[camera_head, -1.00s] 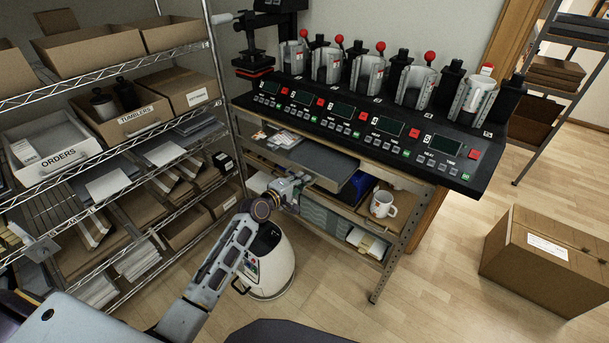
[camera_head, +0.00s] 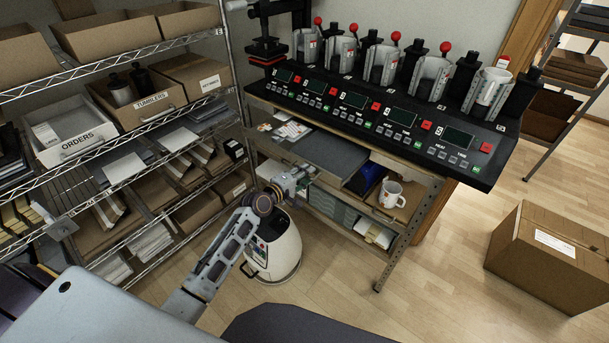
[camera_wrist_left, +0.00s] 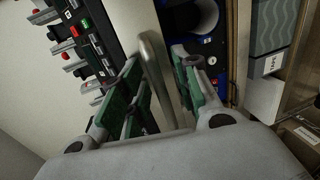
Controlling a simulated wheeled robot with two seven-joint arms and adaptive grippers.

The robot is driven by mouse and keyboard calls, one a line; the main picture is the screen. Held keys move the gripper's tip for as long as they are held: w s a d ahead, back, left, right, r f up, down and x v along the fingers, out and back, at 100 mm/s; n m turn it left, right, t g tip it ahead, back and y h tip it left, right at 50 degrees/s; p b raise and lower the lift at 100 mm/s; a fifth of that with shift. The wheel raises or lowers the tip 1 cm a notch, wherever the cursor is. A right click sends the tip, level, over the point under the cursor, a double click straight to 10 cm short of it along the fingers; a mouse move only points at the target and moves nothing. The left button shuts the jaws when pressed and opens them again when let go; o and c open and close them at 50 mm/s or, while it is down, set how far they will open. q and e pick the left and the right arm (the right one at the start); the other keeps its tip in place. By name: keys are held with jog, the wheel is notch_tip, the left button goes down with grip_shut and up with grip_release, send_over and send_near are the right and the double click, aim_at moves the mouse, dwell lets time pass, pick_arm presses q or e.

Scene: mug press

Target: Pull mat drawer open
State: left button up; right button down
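Below the press bench, the mat drawer shows as a flat grey surface (camera_head: 325,152) with cards at its left end. I cannot tell how far it is drawn out. My left gripper (camera_head: 297,180) is at the bench's front side, just below that surface. In the left wrist view a curved metal handle bar (camera_wrist_left: 158,75) runs between the fingers of my left gripper (camera_wrist_left: 157,62). The fingers are apart on either side of the bar, with small gaps showing. My right gripper is not in view.
A blue item and a white mug (camera_head: 391,194) sit in an open compartment to the right. A wire shelf rack (camera_head: 130,125) is close on the left. The floor right of the bench is clear up to a cardboard box (camera_head: 550,255).

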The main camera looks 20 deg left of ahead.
pick_arm(q)
jog(key=v, duration=1.2)
dwell(0.9)
dwell(0.4)
